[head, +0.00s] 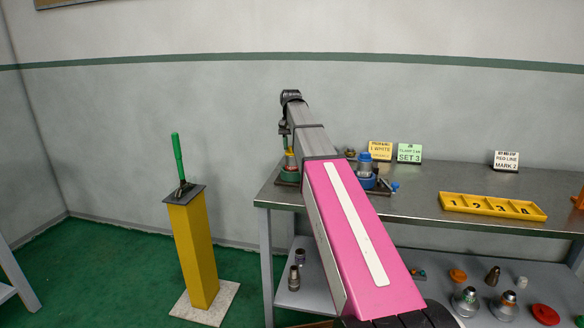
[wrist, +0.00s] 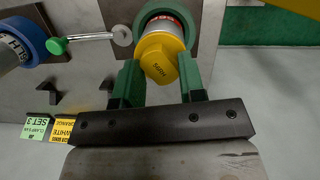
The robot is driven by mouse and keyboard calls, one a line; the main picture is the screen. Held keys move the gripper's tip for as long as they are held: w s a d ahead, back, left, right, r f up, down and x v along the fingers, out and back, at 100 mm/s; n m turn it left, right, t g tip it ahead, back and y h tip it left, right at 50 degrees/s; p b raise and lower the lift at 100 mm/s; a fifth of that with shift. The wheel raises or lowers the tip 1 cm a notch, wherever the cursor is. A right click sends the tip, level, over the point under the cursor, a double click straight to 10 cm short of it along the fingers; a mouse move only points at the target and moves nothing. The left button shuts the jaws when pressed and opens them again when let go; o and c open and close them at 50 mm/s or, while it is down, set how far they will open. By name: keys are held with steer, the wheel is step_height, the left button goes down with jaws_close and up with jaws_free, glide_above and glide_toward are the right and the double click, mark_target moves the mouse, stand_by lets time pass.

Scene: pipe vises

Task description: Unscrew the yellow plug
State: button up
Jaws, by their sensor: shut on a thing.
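The yellow plug (wrist: 159,62) with a hexagonal top and small lettering sits on the end of a pipe in the green vise (wrist: 147,12). In the head view the plug shows as a small yellow patch (head: 290,152) above the green vise (head: 288,175) at the bench's left end. My gripper (wrist: 162,78) comes down from above with one green finger on each side of the plug's hexagonal part and is shut on it. In the head view my gripper (head: 285,136) is small and partly hidden by my arm.
A blue vise (head: 365,180) holding a pipe stands right of the green one. Signs (head: 409,152) and a yellow numbered tray (head: 492,206) are on the bench. Loose fittings lie on the lower shelf (head: 440,284). A yellow post with a green-handled lever (head: 190,240) stands left.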

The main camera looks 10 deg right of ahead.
steer(key=n, duration=0.6)
steer(key=shift+n+h, duration=0.3)
steer(key=shift+h, duration=0.1)
steer(key=o, duration=0.9)
